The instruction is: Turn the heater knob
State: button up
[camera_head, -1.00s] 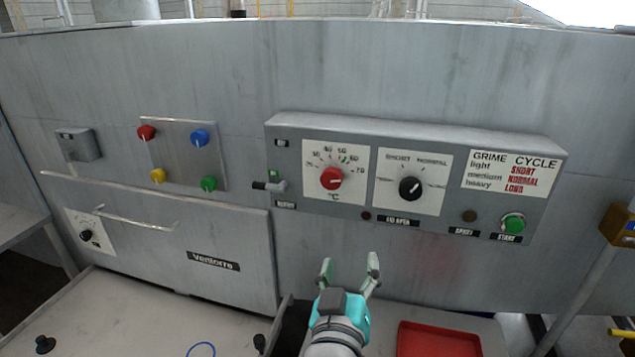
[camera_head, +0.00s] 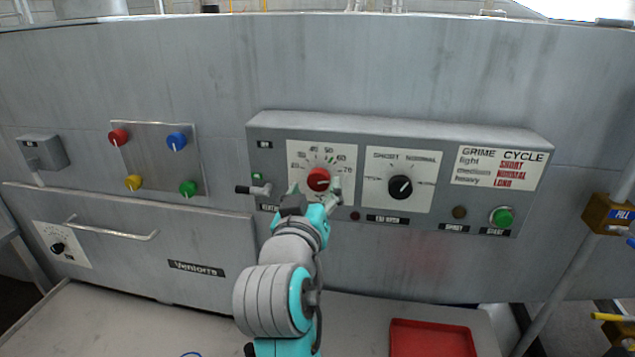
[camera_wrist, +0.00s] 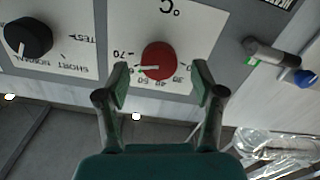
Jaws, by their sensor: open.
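The red knob (camera_head: 318,178) sits on a white °C dial plate (camera_head: 345,158) on the grey control panel. My gripper (camera_head: 315,192) is open in front of the dial, with one finger on each side of the knob. In the wrist view my gripper (camera_wrist: 160,82) shows small gaps between its fingers and the knob. I cannot tell how far the fingertips are from the panel face.
A black SHORT/NORMAL knob (camera_head: 400,187) is to the right. A small lever (camera_head: 254,189) sits close to the left of the dial. A green START button (camera_head: 502,217) is farther right. A red tray (camera_head: 432,338) lies below. Coloured knobs and a drawer handle are to the left.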

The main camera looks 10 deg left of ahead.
aim_at(318, 183)
jog(key=shift+w+d, duration=0.1)
jog(key=shift+w, duration=1.4)
jog(key=c, duration=1.2)
jog(key=shift+o, duration=0.2)
jog(key=n, duration=0.4)
jog(key=shift+n, duration=2.5)
